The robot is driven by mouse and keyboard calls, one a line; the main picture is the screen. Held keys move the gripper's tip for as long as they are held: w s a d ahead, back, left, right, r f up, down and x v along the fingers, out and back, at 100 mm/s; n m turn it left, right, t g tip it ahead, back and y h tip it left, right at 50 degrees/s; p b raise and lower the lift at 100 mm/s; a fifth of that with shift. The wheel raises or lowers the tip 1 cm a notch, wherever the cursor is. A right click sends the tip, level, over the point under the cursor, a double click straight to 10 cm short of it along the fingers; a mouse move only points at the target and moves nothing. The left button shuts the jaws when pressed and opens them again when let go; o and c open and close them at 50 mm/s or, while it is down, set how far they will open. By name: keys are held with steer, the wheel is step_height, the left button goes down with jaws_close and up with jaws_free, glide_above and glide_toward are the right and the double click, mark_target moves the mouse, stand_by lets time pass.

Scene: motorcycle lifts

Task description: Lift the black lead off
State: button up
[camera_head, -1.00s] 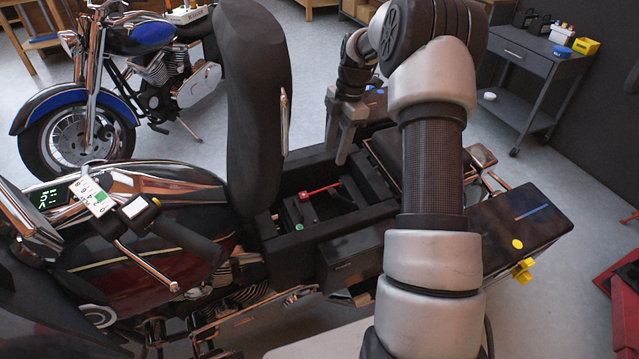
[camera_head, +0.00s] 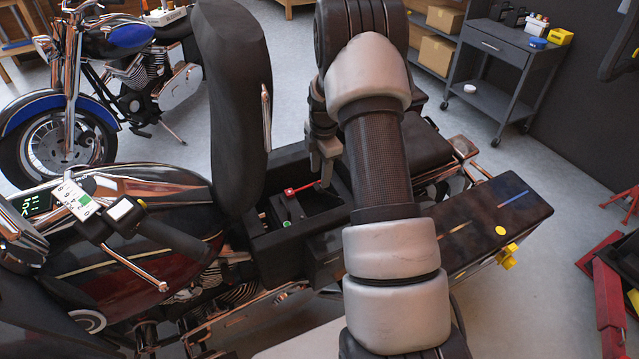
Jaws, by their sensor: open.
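The open battery bay of the near motorcycle shows below its raised seat (camera_head: 232,90). A red lead (camera_head: 302,188) with a red end crosses the bay. A small dark piece that looks like the black lead (camera_head: 291,209) lies just nearer than the red end, by a green spot (camera_head: 287,225); its outline is hard to make out. My gripper (camera_head: 323,180) points down over the far right part of the bay, open and empty. Its fingertips are close to the right end of the red lead; I cannot tell if they touch. My forearm hides the bay's right side.
The raised seat stands close left of my gripper. A dark side case (camera_head: 480,225) with a yellow knob (camera_head: 508,256) lies to the right.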

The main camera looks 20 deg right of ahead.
mark_target(319, 185)
steer(key=shift+w+f, duration=0.15)
steer(key=shift+f, duration=1)
steer(key=shift+w+f, duration=0.1)
steer(key=shift+f, duration=1)
steer(key=shift+c, duration=0.2)
jaws_close()
